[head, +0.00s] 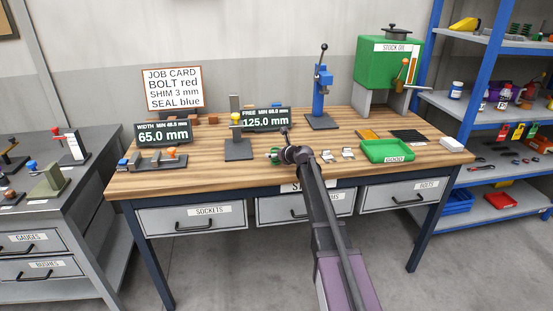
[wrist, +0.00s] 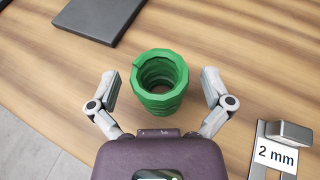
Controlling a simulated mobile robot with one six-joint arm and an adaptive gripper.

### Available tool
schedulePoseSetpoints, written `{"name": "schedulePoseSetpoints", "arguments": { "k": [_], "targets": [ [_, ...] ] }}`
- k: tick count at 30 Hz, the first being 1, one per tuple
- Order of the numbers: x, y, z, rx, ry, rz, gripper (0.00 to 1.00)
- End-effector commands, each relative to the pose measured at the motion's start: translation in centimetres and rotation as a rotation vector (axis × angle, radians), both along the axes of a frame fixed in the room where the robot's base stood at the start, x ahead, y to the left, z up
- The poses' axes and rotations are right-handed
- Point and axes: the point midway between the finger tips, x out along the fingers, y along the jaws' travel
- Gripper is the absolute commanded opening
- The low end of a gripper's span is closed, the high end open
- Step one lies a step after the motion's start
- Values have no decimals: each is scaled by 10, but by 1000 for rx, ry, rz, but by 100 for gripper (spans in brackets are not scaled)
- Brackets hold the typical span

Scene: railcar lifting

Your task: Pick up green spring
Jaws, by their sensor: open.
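The green spring (wrist: 160,82) stands upright on the wooden workbench in the wrist view, with its open coil top facing the camera. In the head view the spring (head: 273,154) is a small green shape, partly hidden by my arm. My gripper (wrist: 160,88) is open, with one finger on each side of the spring. There are gaps between both fingers and the coil. In the head view my gripper (head: 279,152) is at the workbench's front middle, and its fingers are too small there to make out.
A 2 mm shim block (wrist: 280,148) lies right of the gripper. A dark plate (wrist: 98,16) is at upper left, the base of the gauge stand (head: 238,150). A green tray (head: 387,151) is further right. The blue press (head: 320,100) stands behind. The bench's front edge is close.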

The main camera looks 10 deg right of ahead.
Motion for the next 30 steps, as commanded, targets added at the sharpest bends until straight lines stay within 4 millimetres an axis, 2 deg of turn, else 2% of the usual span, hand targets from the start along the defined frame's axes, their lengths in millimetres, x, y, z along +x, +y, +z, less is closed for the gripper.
{"name": "schedulePoseSetpoints", "arguments": {
  "k": [14,17,24,25,30],
  "targets": [
    [0,0,0,0,0,0,100],
    [0,0,0,0,0,0,76],
    [0,0,0,0,0,0,5],
    [0,0,0,0,0,0,0],
    [0,0,0,0,0,0,0]
  ]
}}
